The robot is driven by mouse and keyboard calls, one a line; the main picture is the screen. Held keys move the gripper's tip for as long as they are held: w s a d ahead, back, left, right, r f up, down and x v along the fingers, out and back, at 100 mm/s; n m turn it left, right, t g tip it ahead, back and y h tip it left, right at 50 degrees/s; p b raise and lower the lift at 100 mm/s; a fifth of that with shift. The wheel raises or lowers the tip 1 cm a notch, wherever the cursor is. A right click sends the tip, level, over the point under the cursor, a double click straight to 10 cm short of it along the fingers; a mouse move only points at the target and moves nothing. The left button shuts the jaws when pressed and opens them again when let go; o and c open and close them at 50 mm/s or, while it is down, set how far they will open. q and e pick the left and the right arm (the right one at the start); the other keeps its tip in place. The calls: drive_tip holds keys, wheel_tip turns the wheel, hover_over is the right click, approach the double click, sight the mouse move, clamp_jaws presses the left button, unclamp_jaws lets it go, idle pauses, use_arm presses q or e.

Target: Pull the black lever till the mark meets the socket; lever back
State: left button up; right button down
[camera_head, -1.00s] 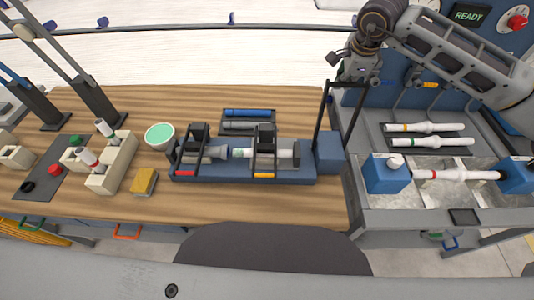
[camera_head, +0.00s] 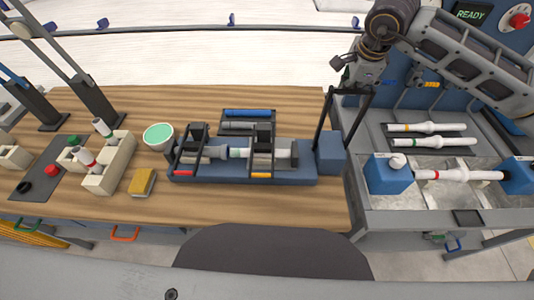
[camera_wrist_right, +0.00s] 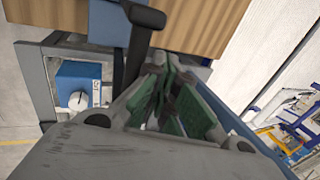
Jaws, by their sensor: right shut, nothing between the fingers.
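The black lever (camera_head: 322,120) is a two-bar frame with a cross handle, rising from the blue block at the right end of the pipe-joining fixture (camera_head: 215,175). A white pipe (camera_head: 283,153) with a green mark (camera_head: 236,153) lies in the fixture, its marked end right at the grey socket (camera_head: 216,152); whether mark and socket edge meet is too small to tell. My right gripper (camera_head: 358,80) is shut and empty, close to the lever's handle. In the right wrist view, its green-padded fingers (camera_wrist_right: 168,85) are beside the black lever (camera_wrist_right: 142,45). My left gripper is out of view.
A tray (camera_head: 226,133) with blue and grey pipes lies behind the fixture. A green-topped cup (camera_head: 159,136) and a yellow sponge (camera_head: 142,182) stand to its left. At right, a grey station (camera_head: 420,217) holds white pipes and a blue clamp block (camera_head: 388,178).

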drive_tip(key=shift+s, duration=0.2)
drive_tip(key=shift+s+f+b, duration=0.2)
drive_tip(key=shift+s+b, duration=0.6)
drive_tip(key=shift+s, duration=0.4)
drive_tip(key=shift+s+d+b, duration=0.1)
drive_tip(key=shift+s+b, duration=0.3)
drive_tip(key=shift+s, duration=0.45)
